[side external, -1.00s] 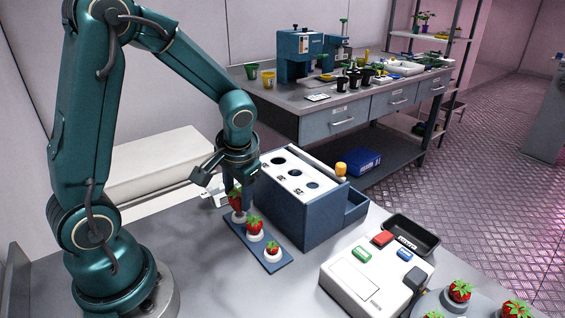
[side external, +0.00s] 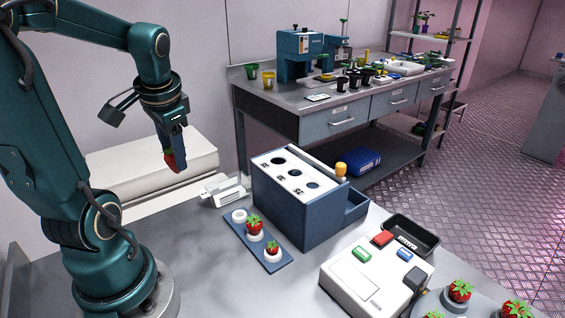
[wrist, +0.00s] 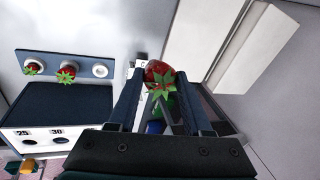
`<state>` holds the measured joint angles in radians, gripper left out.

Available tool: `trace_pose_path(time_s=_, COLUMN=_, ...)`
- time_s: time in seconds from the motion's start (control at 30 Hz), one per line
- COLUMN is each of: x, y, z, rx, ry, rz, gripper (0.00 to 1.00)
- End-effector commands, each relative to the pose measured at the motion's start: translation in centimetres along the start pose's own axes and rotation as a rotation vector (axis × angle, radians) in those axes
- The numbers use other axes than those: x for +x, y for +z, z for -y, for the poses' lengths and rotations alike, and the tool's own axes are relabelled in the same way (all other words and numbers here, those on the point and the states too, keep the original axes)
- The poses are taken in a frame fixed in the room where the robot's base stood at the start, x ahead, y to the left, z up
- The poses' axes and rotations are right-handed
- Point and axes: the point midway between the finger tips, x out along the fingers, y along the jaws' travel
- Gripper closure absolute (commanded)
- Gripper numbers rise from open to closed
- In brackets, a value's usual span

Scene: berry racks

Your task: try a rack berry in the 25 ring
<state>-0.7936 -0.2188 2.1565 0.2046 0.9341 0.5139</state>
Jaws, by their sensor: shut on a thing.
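My gripper (side external: 172,145) is raised left of the ring box and is shut on a red berry (side external: 175,162). In the wrist view the berry (wrist: 157,70) sits between the fingers, green leaves towards the camera. The blue rack (side external: 263,256) lies on the table below, with an empty white cup (side external: 239,216) at its far end. A middle berry (side external: 254,225) and a smaller near-end berry (side external: 272,248) stand in its other cups. The ring box (side external: 300,215) has several round holes in its white top. In the wrist view the labels 25 (wrist: 22,133) and 30 (wrist: 57,132) are legible.
A white device with coloured buttons (side external: 365,285), a black tray (side external: 411,236) and more berries (side external: 459,291) are at the right. A white caliper-like tool (side external: 224,191) lies behind the rack. A pale block (side external: 150,170) stands behind my gripper.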

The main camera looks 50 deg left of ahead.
Motion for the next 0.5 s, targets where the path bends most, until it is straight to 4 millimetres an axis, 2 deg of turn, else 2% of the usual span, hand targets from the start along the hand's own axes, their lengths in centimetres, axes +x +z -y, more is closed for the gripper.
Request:
trace_pose_path(time_s=0.1, x=-1.1, y=-1.4, z=0.8, rx=0.041, ry=-0.007, rz=-0.025, gripper=0.62)
trace_pose_path(time_s=0.23, x=-2.8, y=-5.0, z=-0.2, rx=0.188, ry=0.006, rz=-0.076, gripper=0.62)
trace_pose_path(time_s=0.37, x=-4.7, y=-9.2, z=-3.0, rx=0.381, ry=0.031, rz=-0.141, gripper=0.62)
trace_pose_path(time_s=0.5, x=-6.7, y=-12.7, z=-7.3, rx=0.579, ry=0.059, rz=-0.208, gripper=0.62)
